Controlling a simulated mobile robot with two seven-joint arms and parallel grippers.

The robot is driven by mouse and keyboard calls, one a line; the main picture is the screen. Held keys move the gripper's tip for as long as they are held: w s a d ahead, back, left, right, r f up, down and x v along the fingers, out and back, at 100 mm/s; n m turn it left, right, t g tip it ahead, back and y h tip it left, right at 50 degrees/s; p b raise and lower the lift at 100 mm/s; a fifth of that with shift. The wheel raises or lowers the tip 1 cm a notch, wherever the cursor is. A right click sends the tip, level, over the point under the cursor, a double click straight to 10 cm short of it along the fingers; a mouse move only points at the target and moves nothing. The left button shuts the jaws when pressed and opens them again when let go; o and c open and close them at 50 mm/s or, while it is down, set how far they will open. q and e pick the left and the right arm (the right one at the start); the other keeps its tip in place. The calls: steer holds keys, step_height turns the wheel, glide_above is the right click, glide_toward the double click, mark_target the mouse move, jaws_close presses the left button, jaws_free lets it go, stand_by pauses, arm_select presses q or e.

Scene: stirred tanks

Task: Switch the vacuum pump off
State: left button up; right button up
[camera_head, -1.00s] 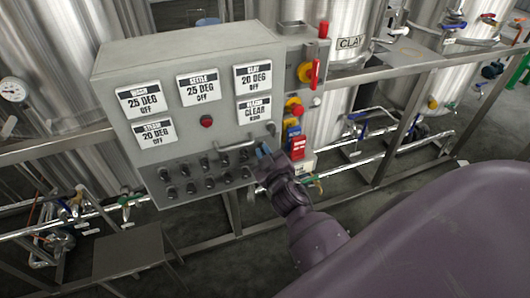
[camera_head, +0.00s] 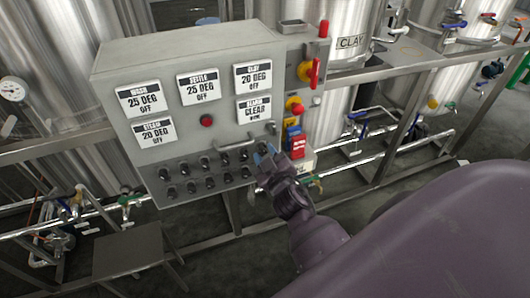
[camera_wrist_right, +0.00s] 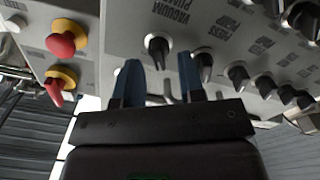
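The grey control panel (camera_head: 110,70) faces me, with rows of black knobs on its lower part. In the right wrist view, the vacuum pump knob (camera_wrist_right: 158,48) is black, beside a label reading "VACUUM PUMP". My right gripper (camera_wrist_right: 159,68) is open, its two blue fingers pointing at the panel. The knob shows between and slightly beyond the fingertips; I cannot tell whether they touch it. In the head view, my right gripper (camera_head: 265,154) is at the panel's lower right and hides the knob there. My left gripper is not in view.
A bar handle (camera_head: 236,143) stands out from the panel close to the gripper. Red-and-yellow emergency-type buttons (camera_wrist_right: 62,40) are beside the knob. A red lever (camera_head: 314,72) and red switch box (camera_head: 298,147) are on the strip right of the panel. Steel tanks stand behind.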

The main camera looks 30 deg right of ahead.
steer(key=b+v, duration=0.1)
steer(key=v, duration=0.8)
steer(key=shift+s+a, duration=0.15)
steer(key=shift+s, duration=0.2)
steer(key=s+f+m+g+y, duration=0.1)
steer(key=s+f+g+y, duration=0.1)
steer(key=f, duration=0.5)
steer(key=s+a+f+m+g+y, duration=0.1)
steer(key=s+f+g, duration=0.2)
steer(key=s+f, duration=0.4)
steer(key=shift+a+f+g+y, duration=0.25)
steer(key=shift+f+g+y, duration=0.1)
steer(key=shift+g+y, duration=0.05)
steer(key=shift+d, duration=0.1)
